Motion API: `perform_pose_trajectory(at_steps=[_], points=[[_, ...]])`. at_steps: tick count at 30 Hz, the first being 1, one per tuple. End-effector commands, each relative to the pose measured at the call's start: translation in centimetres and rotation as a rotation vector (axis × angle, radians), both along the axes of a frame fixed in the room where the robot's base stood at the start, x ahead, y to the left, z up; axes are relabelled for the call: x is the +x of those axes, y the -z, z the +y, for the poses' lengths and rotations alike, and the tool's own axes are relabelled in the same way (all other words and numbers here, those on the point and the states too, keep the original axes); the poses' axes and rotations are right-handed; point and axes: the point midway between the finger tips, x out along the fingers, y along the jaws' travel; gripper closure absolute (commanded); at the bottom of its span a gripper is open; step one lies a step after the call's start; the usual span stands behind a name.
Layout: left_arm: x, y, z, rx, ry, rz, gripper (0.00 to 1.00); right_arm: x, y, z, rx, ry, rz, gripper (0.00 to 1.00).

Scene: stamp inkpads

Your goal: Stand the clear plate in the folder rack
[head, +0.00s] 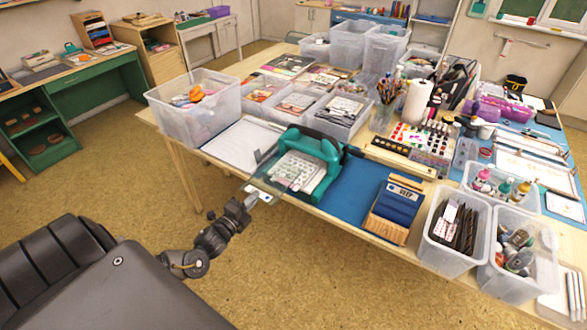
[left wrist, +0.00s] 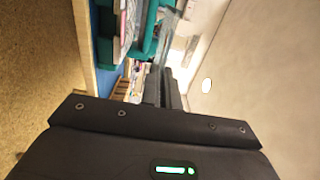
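The clear plate (head: 268,184) is a thin see-through sheet at the front left of the teal press, out over the table's front edge. It also shows in the left wrist view (left wrist: 179,42), just beyond the fingers. My left gripper (head: 257,196) is at its near corner; in the left wrist view its dark fingers (left wrist: 164,88) look close together on the plate's edge. The folder rack (head: 394,209) seems to be the wooden holder with blue folders and a "KEEP" label, right of the press. My right gripper is not in view.
The teal press (head: 318,165) stands on a blue mat (head: 358,190) with a printed sheet in it. Clear bins (head: 452,235) stand right of the rack, and another bin (head: 200,118) is at the left. Bare mat lies between press and rack.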

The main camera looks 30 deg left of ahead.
Motion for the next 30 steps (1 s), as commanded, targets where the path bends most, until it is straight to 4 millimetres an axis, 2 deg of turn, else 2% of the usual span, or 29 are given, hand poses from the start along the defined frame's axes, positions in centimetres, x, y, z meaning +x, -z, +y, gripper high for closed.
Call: perform_pose_trajectory(at_steps=[3,15,30], points=[[-1.9,-0.6,-0.1,-0.001,0.000,0.003,1.00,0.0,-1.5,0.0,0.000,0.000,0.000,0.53],[-7.1,-1.2,-0.2,-0.001,0.000,0.001,1.00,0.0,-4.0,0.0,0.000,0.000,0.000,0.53],[-7.5,-1.5,-0.1,0.029,0.034,0.000,1.00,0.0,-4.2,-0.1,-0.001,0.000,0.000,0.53]])
